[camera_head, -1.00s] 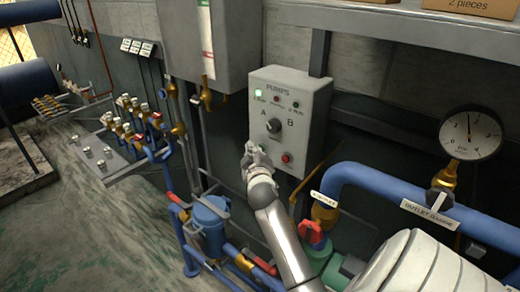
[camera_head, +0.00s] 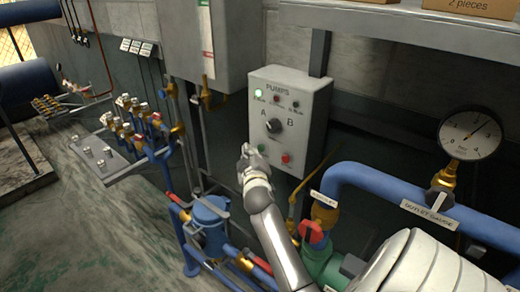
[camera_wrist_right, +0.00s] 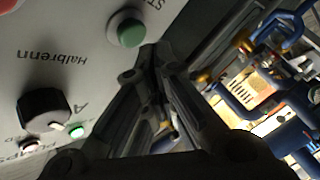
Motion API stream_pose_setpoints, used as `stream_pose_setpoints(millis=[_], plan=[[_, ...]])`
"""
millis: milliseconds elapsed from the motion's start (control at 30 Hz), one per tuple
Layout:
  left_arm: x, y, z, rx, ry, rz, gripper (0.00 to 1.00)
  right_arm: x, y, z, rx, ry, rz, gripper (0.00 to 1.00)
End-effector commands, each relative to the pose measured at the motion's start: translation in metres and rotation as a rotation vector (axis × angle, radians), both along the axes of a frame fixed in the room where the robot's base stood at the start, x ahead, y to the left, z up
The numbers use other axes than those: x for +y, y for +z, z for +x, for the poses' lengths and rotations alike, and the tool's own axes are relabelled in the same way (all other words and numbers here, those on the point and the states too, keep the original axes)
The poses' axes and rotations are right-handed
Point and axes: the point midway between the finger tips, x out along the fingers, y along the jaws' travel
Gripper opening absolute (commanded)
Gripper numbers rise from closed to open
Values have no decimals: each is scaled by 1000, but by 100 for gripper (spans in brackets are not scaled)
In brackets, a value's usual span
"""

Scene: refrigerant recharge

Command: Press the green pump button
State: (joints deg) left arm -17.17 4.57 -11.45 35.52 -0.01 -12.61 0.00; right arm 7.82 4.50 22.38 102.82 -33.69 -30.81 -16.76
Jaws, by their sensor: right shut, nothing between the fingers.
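The grey PUMPS panel (camera_head: 308,100) hangs on the wall. My right gripper (camera_head: 248,150) is shut and empty. Its tips are just left of the green button in the head view. In the wrist view the closed fingers (camera_wrist_right: 150,58) end close below the button, seemingly apart from it. My left gripper is not in view.
The black A/B selector knob (camera_head: 273,125) is above the buttons; a lamp (camera_head: 259,93) at upper left glows green-white. Blue piping (camera_head: 385,180) and a pressure gauge (camera_head: 470,134) are at right. A blue canister (camera_head: 210,215) and valve manifold (camera_head: 130,130) are at left.

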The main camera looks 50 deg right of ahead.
Motion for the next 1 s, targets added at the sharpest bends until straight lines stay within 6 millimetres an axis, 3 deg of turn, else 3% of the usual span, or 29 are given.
stream_pose_setpoints(millis=[233, 700, 1000], plan=[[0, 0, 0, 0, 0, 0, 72, 4, 0, 0, 0, 1, 0, 0], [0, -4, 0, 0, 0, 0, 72, 47, -1, -4, -1, 1, 0, 0], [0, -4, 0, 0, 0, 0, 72, 50, 0, -4, -1, 1, 0, 0]])
